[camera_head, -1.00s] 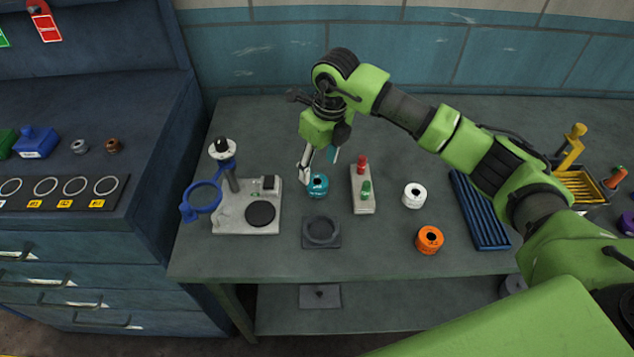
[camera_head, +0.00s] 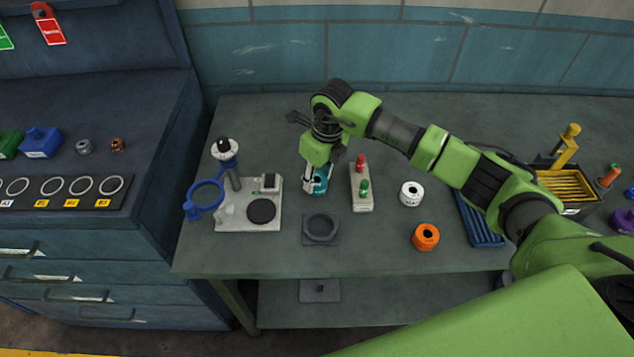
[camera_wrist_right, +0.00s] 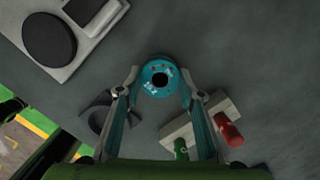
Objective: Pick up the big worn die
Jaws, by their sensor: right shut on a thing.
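A teal round die (camera_head: 321,184) with a dark central hole is on the grey workbench (camera_head: 385,250), between the black-and-white stand and the small block with pegs. My right gripper (camera_head: 316,177) reaches down over it from above and is shut on it. In the right wrist view the teal die (camera_wrist_right: 159,91) sits between the two fingertips, with pale markings on its face. I cannot tell whether it is clear of the bench. A white die (camera_head: 411,194) and an orange die (camera_head: 426,237) stand to the right. My left gripper is not in view.
A stand with a blue ring (camera_head: 204,197) is left of the gripper. A pegged block (camera_head: 361,190) with red and green pegs is close on the right. A dark round holder (camera_head: 321,228) lies in front. A blue ribbed tray (camera_head: 480,222) is farther right.

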